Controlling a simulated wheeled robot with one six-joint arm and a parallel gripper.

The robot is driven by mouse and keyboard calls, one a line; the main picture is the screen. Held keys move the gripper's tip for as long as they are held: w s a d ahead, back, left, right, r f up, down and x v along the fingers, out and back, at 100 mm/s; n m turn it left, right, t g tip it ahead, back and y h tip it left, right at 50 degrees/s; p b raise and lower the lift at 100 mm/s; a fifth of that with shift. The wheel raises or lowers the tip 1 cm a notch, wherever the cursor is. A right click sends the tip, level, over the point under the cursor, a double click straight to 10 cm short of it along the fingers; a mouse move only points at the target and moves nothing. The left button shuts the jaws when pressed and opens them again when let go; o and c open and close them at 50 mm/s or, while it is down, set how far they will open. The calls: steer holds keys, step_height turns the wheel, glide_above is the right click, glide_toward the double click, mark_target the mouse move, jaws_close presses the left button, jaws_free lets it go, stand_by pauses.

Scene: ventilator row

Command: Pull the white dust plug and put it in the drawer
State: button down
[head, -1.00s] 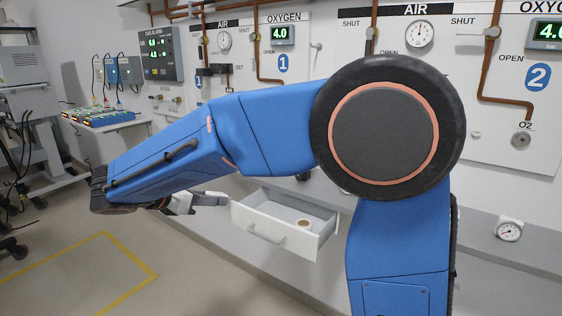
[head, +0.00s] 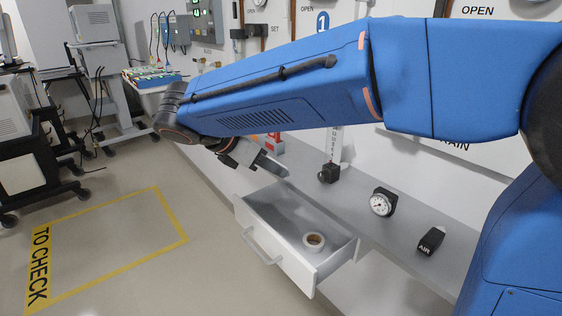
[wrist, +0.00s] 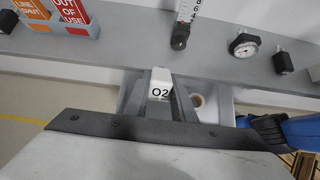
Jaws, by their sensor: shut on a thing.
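The white plug (wrist: 160,78), marked O2, sits between the fingers of my gripper (wrist: 161,95) in the wrist view. My gripper is shut on it. In the head view my gripper (head: 268,166) hangs by the back left part of the open drawer (head: 282,254), seemingly above it; the plug cannot be made out there. The drawer is pulled out under the grey shelf. The rest of the drawer floor looks empty.
The grey shelf (head: 352,205) runs above the drawer. On it stand a black-based flowmeter (head: 328,173), a round gauge (head: 382,202) and a black AIR block (head: 431,240). Orange and red tag holders (wrist: 65,15) stand at its left. The floor left of the drawer is clear.

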steer(key=shift+f, duration=6.55)
steer(key=c, duration=1.4)
jaws_free()
steer(key=v, duration=1.7)
steer(key=shift+s+a+r, duration=0.1)
steer(key=shift+a, duration=0.05)
